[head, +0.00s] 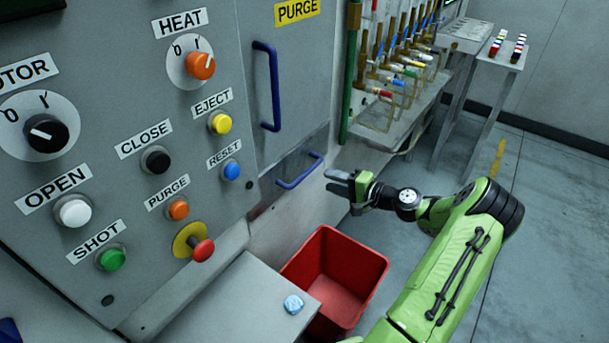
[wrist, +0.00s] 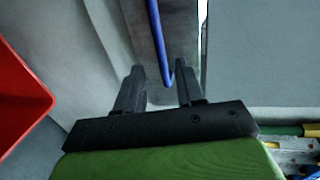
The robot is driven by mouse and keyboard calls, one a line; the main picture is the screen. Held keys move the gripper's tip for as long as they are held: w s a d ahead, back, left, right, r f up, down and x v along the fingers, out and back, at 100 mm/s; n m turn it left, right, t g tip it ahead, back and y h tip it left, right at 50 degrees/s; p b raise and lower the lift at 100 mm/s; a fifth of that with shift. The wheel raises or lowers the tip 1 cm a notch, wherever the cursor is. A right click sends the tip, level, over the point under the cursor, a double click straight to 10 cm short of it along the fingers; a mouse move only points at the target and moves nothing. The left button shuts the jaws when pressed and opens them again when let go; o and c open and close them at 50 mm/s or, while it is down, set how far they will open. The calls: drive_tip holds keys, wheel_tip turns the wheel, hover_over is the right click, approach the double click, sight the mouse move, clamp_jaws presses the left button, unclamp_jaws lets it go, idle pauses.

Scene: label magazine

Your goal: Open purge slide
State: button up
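The purge slide (head: 290,163) is a grey panel low on the machine's side, below the door marked PURGE. Its blue bar handle (head: 301,181) sticks out from it. The panel looks shut, flush with the machine. My gripper (head: 336,183) is open and empty, a little right of the handle in the head view, with its fingers pointing at it. In the wrist view the blue handle (wrist: 156,40) shows ahead, between the two dark fingers (wrist: 158,78). I see no contact with it.
A taller blue handle (head: 272,86) is on the door above. A red bin (head: 334,275) stands on the floor below and also shows in the wrist view (wrist: 18,95). A grey ledge (head: 220,305) with a pale blue piece (head: 293,304) is beside it. Buttons fill the panel at left.

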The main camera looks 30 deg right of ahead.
sight(306, 171)
drive_tip(key=b+x, duration=0.1)
drive_tip(key=x, duration=0.9)
drive_tip(key=shift+b, duration=0.4)
clamp_jaws()
